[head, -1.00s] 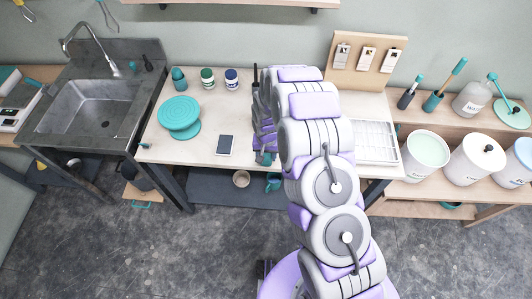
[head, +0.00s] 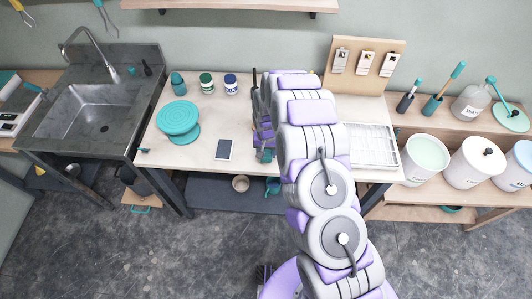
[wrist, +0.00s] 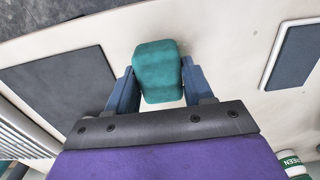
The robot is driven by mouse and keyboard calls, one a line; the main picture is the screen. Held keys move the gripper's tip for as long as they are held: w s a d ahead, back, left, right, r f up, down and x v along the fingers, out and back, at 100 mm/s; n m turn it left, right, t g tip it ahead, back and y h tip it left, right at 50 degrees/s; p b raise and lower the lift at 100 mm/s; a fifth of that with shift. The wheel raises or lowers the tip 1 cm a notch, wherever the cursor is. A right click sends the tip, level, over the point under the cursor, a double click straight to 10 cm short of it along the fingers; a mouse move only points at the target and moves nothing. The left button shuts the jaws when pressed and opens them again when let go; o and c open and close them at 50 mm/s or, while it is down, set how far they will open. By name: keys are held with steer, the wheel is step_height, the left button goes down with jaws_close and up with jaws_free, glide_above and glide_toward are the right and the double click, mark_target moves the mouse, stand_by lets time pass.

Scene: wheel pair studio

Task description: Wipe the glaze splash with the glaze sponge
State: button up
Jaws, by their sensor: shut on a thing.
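In the wrist view the glaze sponge (wrist: 157,72), a teal block with rounded edges, sits between the two blue-grey fingers of my gripper (wrist: 160,88). The gripper is shut on it, with pale worktop behind it. In the head view my own arm hides most of the gripper; a small teal patch (head: 265,156) shows low beside the arm, near the worktop's front edge. I cannot make out the glaze splash in either view. The sponge, fingers or arm may cover it. I cannot tell whether the sponge touches the worktop.
A teal turntable (head: 178,118) and a grey-screened tablet (head: 224,149) stand left of my arm. Jars (head: 207,83) line the back. A white slotted tray (head: 372,146) lies right of the arm. In the wrist view a dark flat panel (wrist: 55,76) lies left of the sponge.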

steer(key=shift+f, duration=0.45)
stand_by(0.4)
steer(key=shift+w+d+f+b, duration=0.1)
steer(key=shift+w+b, duration=0.35)
steer(key=shift+w, duration=1.1)
steer(key=shift+w+p, duration=0.2)
steer(key=shift+p, duration=0.1)
steer(key=shift+s, duration=0.15)
stand_by(0.5)
steer(key=shift+s+r, duration=0.2)
steer(key=shift+s, duration=0.4)
steer(key=shift+s+f+p, duration=0.15)
steer(key=shift+s+p, duration=0.15)
steer(key=shift+s, duration=0.55)
steer(key=shift+s+f+p, duration=0.15)
steer(key=shift+s+p, duration=0.1)
steer(key=shift+s, duration=0.6)
